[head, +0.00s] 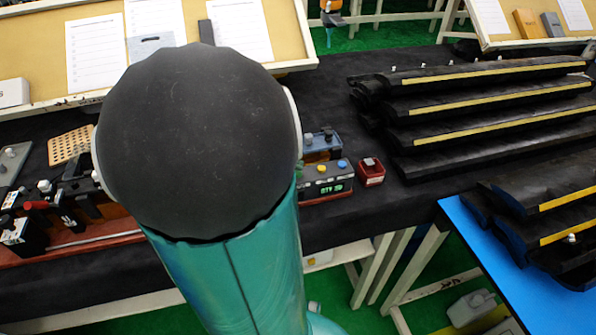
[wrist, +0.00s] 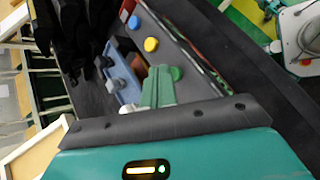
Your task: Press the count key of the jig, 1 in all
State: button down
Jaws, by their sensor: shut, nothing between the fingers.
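The counter box (head: 327,186), dark with a red base, stands on the black bench with a lit green display; its digits are too small to read surely. Blue (head: 343,163) and yellow buttons show on its top. In the wrist view the box (wrist: 190,52) carries a blue button (wrist: 134,22), a yellow button (wrist: 151,44) and a green button (wrist: 177,73). My gripper (wrist: 159,70) has green fingers, shut and empty, with the tips beside the green button; contact cannot be told. My arm hides the gripper in the head view. I cannot tell which button is the count key.
A small red box (head: 371,171) stands right of the counter box. A blue-grey device with knobs (head: 322,146) stands behind it. Dark trim strips (head: 490,100) lie stacked at right. A tan perforated block (head: 70,145) and clamps stand at left.

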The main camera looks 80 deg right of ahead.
jog(key=shift+f, duration=0.5)
dwell(0.8)
jog(key=shift+r, duration=0.9)
notch_tip(320, 180, up, 5)
dwell(0.5)
dwell(0.8)
